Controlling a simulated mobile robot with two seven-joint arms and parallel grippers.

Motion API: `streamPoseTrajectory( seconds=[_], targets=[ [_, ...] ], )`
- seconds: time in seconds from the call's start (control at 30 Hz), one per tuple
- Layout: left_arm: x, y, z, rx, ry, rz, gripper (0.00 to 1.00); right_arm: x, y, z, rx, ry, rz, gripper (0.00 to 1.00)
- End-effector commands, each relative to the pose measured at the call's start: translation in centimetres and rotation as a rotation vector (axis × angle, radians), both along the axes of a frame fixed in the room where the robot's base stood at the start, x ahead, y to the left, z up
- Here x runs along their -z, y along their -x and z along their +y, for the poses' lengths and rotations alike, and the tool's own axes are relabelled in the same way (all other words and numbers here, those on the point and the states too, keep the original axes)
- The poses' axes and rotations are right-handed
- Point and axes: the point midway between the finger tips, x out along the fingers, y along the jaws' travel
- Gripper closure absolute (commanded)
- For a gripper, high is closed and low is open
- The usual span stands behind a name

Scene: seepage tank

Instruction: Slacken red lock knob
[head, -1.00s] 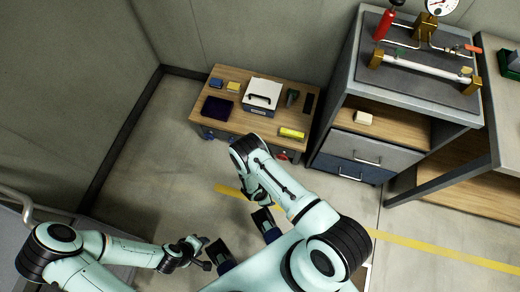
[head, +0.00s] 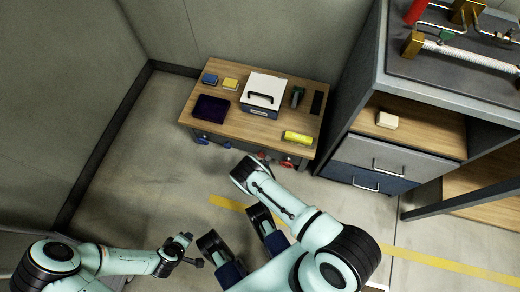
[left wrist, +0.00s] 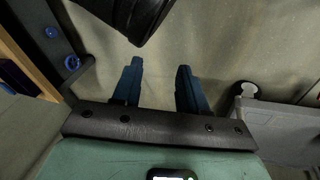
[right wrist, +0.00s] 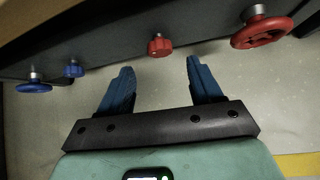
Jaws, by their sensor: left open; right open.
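The small red lock knob (right wrist: 159,46) sticks out from the dark front of the low bench in the right wrist view. My right gripper (right wrist: 160,66) is open and empty. The knob lies just beyond its fingertips, lined up between them, with a gap visible. In the head view the bench front shows a red handwheel (head: 289,163), and my right forearm hides the right gripper. My left gripper (left wrist: 160,64) is open and empty over bare floor, off the bench's left side in the head view.
A larger red handwheel (right wrist: 262,32) sits right of the knob, and two blue knobs (right wrist: 74,70) sit left of it. The bench top (head: 240,137) carries a white case (head: 264,90) and a yellow cylinder (head: 298,138). A drawer cabinet (head: 375,158) stands to the right.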

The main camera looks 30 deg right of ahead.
Motion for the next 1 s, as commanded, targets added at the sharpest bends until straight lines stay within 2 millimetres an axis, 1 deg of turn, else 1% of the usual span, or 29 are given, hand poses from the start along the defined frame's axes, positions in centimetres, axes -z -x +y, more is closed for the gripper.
streamPoseTrajectory(
  seconds=[0.03,0.2,0.33,0.5,0.67,0.9,0.93,0.97,1.0],
  targets=[
    [1.3,1.2,0.0,-0.001,0.004,0.040,0.57,0.9,-0.5,-0.4,0.001,0.000,-0.001,0.36],
    [3.7,3.9,0.4,-0.005,0.008,0.131,0.57,2.6,-1.9,-1.6,0.001,-0.001,0.000,0.36],
    [5.1,5.8,0.7,-0.011,0.012,0.194,0.57,3.7,-2.8,-2.4,0.001,-0.001,-0.001,0.36],
    [6.1,7.6,0.9,-0.016,0.016,0.253,0.57,4.5,-3.5,-2.9,0.001,-0.001,0.000,0.36],
    [6.4,8.3,1.0,-0.018,0.019,0.275,0.57,4.8,-3.8,-3.2,0.001,-0.002,0.000,0.36],
    [6.4,8.3,1.0,-0.017,0.019,0.277,0.57,4.8,-3.8,-3.2,0.001,-0.002,0.000,0.36],
    [6.4,8.3,1.0,-0.017,0.018,0.276,0.57,4.8,-3.8,-3.2,0.001,-0.002,0.000,0.42],
    [6.4,8.3,1.0,-0.017,0.018,0.276,0.57,4.8,-3.8,-3.2,0.001,-0.002,0.000,0.52],
    [6.4,8.3,1.0,-0.017,0.018,0.276,0.57,4.8,-3.8,-3.2,0.001,-0.002,0.000,0.65]
  ],
)
